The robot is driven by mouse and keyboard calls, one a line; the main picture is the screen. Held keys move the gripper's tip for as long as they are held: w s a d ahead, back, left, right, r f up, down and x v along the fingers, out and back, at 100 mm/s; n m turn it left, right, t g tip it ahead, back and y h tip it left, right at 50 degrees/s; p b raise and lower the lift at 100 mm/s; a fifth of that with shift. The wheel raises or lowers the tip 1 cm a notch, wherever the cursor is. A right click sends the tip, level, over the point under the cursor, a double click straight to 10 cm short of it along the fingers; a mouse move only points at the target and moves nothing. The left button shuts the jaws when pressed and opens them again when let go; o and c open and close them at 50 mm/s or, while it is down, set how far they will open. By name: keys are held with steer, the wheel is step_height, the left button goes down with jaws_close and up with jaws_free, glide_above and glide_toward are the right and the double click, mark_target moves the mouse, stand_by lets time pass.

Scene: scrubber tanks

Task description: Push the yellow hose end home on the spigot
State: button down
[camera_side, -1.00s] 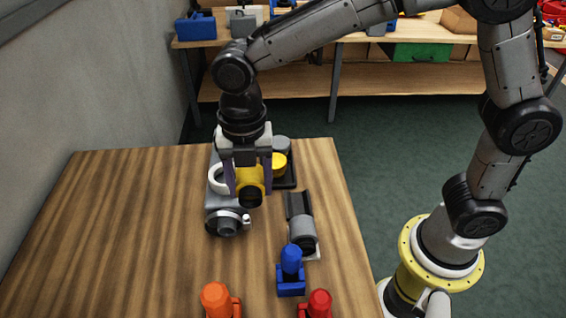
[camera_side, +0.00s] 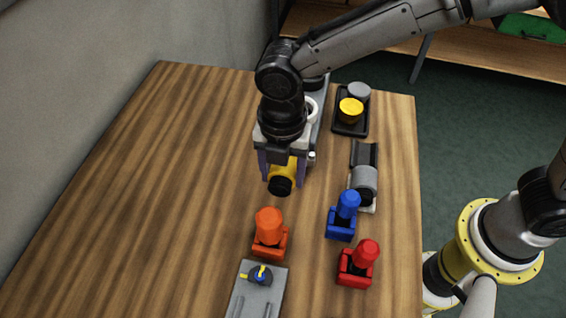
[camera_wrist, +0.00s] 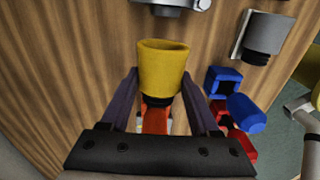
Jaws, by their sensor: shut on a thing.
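The yellow hose end (camera_side: 284,170), a short cuff with a dark end facing the side camera, is between the fingers of my gripper (camera_side: 283,178). In the wrist view my gripper (camera_wrist: 160,78) is shut on the yellow hose end (camera_wrist: 163,65), whose open rim points up the picture. A grey unit (camera_side: 318,125) with a white ring stands behind my gripper, partly hidden by my wrist. Its grey stub with a metal clamp, which looks like the spigot (camera_wrist: 180,4), is cut off at the wrist view's top edge. The hose end is apart from it.
An orange-capped fitting (camera_side: 268,228) stands just in front of my gripper. A blue fitting (camera_side: 345,215), a red fitting (camera_side: 358,262) and a grey cylinder on a holder (camera_side: 364,180) are to the right. A grey valve plate (camera_side: 255,296) lies in front. The table's left side is clear.

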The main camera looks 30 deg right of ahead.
steer(key=shift+f, duration=2.45)
steer(key=shift+w+d, duration=0.75)
steer(key=shift+w+d, duration=1.2)
steer(key=shift+w, duration=0.05)
stand_by(0.7)
steer(key=shift+c, duration=0.2)
jaws_free()
